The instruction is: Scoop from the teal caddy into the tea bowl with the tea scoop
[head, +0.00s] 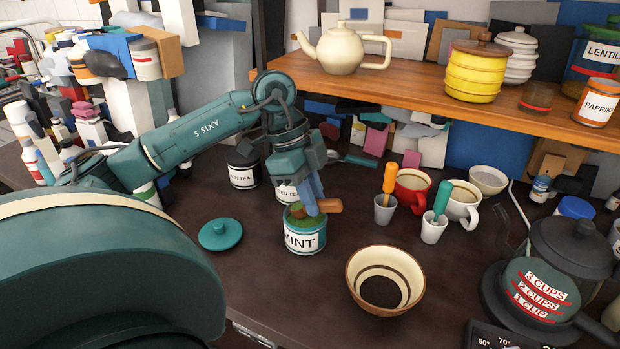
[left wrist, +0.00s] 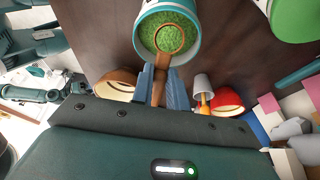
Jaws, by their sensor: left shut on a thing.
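The teal caddy (head: 304,238), labelled MINT, stands open on the dark counter with green leaf inside. My left gripper (head: 315,199) is just above it, shut on the brown handle of the tea scoop (head: 329,206). In the left wrist view the scoop (left wrist: 159,91) runs from between the fingers (left wrist: 165,88) to the caddy (left wrist: 142,40). Its round end overlaps the green leaf (left wrist: 178,25); how deep it sits I cannot tell. The tea bowl (head: 362,262), cream with brown bands and a dark bottom, stands to the right of the caddy. My right gripper is not in view.
The teal lid (head: 220,235) lies left of the caddy. Two more tea canisters (head: 242,171) stand behind it. Small cups with orange (head: 389,178) and teal handles, a red mug (head: 410,193) and a kettle (head: 570,245) are to the right. A wooden shelf (head: 430,79) hangs above.

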